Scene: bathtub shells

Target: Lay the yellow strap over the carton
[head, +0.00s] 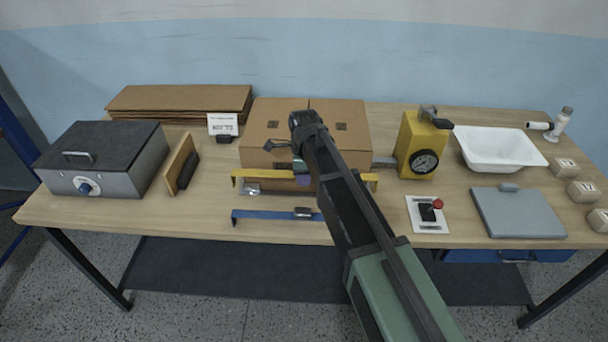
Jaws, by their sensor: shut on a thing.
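The carton (265,118) is a closed brown box at the back middle of the table, with small dark patches on its top. The yellow strap (262,174) is a long bar with a downturned left end. It shows across the lower front of the carton, not over its top. My gripper (302,172) is shut on the yellow strap near its middle, where a purple piece shows. My arm hides part of the strap and the carton's right front. The strap's exact height above the table is hard to tell.
A blue strap (265,215) lies in front, near the table edge. A yellow device with a dial (414,145) stands right of the carton, beside a white basin (498,147). A joystick plate (427,216) lies front right. A brown upright board (180,160) and grey box (120,175) stand left.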

